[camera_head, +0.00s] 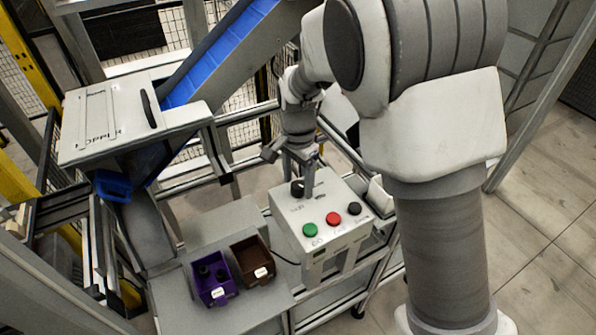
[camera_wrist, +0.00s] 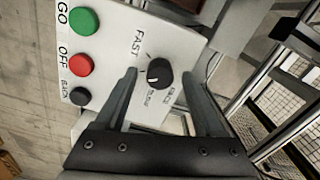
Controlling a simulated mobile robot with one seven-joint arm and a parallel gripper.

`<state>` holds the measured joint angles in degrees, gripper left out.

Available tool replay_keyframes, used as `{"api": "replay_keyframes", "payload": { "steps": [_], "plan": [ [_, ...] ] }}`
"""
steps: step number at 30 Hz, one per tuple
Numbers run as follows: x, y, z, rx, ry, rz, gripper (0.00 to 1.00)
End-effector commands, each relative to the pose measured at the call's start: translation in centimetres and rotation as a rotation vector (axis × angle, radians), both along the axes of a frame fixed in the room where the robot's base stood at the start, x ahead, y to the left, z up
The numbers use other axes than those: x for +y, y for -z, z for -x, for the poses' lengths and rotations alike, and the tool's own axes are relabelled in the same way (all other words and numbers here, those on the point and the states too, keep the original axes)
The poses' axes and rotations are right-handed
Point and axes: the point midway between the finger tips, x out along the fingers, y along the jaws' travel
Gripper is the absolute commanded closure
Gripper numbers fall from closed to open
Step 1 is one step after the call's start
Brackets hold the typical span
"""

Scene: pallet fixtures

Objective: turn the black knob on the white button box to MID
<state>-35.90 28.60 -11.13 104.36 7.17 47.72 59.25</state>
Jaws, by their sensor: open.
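The white button box (camera_head: 318,203) stands on a frame near the centre of the head view. Its black knob (camera_head: 297,188) is at the far left of its top face, partly beside my finger. In the wrist view the knob (camera_wrist: 160,73) lies between the two fingertips of my gripper (camera_wrist: 159,76), with a visible gap on each side. A small white mark shows on the knob's left part. The label FAST is readable to its upper left; the smaller labels at its lower right are too blurred to read surely. My gripper is open and points down at the box.
Green (camera_head: 310,230), red (camera_head: 333,219) and black (camera_head: 354,208) buttons sit on the box's near side. Purple (camera_head: 221,294) and brown (camera_head: 262,274) bins stand left of it. A white hopper unit (camera_head: 130,120) and blue conveyor (camera_head: 222,52) are farther back.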

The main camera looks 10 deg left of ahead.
Motion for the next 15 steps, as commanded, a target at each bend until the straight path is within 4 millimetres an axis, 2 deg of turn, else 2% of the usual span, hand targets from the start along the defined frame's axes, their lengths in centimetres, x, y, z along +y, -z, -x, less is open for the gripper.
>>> {"api": "replay_keyframes", "payload": {
  "steps": [5, 15],
  "plan": [
    [0.1, -1.9, -0.1, -0.003, 0.000, -0.003, 0.29],
    [0.1, -10.0, -0.1, -0.005, 0.000, -0.003, 0.29]
  ]
}}
